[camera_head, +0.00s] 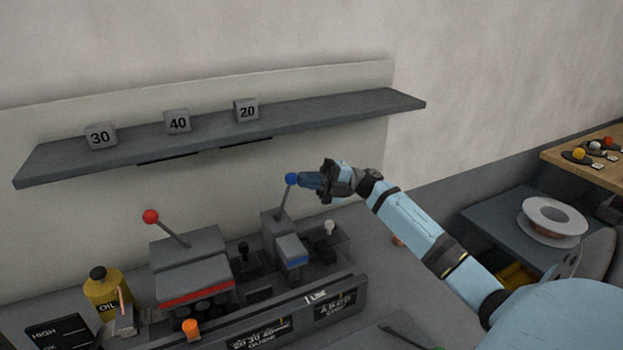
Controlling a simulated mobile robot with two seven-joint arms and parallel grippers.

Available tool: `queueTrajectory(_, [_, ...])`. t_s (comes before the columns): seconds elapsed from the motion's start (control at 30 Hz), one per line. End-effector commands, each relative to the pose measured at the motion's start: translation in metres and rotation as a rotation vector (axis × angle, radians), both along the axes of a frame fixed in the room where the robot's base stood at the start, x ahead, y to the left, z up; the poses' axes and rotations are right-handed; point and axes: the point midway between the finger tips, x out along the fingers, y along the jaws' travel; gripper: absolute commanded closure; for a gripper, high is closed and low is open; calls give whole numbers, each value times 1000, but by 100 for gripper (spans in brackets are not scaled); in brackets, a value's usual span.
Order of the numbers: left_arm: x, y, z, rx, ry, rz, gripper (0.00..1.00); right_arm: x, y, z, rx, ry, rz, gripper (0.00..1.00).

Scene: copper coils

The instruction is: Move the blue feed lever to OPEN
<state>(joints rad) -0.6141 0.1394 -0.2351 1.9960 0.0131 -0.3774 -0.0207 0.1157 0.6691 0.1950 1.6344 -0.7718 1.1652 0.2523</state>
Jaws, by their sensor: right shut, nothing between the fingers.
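The blue feed lever is a grey rod with a blue ball knob (292,179). It rises from a grey housing with a blue stripe (290,250) and leans a little to the right at its top. My right gripper (301,181) is shut, with its fingertips beside the blue knob on its right side. I cannot tell whether the fingers touch the knob. No OPEN marking is readable near the lever. My left gripper is not in view.
A red-knobbed lever (151,216) stands on a larger housing to the left. A yellow oil can (103,292) stands at far left. A shelf (330,108) with numbered blocks hangs behind. A coil spool (553,220) sits at the right.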

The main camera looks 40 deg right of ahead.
Motion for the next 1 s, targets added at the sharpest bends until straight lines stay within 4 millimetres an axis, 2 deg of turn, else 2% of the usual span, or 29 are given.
queueTrajectory(0.03, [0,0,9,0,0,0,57,1,3,9,-41,12,1,100])
queueTrajectory(0.2, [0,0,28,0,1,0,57,5,17,21,-185,57,2,100])
queueTrajectory(0.5, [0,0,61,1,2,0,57,15,48,32,-455,139,1,100])
queueTrajectory(0.7, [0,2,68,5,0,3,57,22,68,29,-481,152,0,100])
queueTrajectory(1.0, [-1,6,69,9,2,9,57,28,87,27,-479,151,0,100])
